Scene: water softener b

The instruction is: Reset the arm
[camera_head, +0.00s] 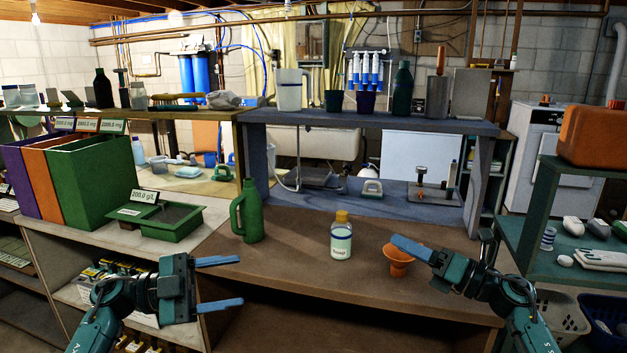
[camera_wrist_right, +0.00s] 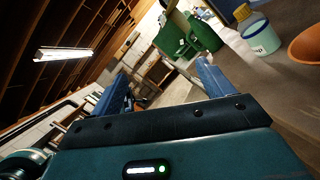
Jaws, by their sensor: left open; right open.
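My left gripper (camera_head: 222,283) is at the lower left in the head view, in front of the workbench edge. Its two blue fingers are wide apart with nothing between them. My right gripper (camera_head: 415,250) is at the right, over the bench beside the orange funnel (camera_head: 397,266); one finger passes in front of the funnel's upper part. In the right wrist view the right gripper's fingers (camera_wrist_right: 160,85) are spread, with nothing held between them. Whether the finger touches the funnel cannot be told.
A yellow-capped bottle (camera_head: 341,243) and a green jug (camera_head: 247,212) stand on the brown bench (camera_head: 290,270). A green tray (camera_head: 172,222) and tall bins (camera_head: 95,185) are at the left. A teal shelf (camera_head: 540,215) with an orange container (camera_head: 594,135) stands at the right.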

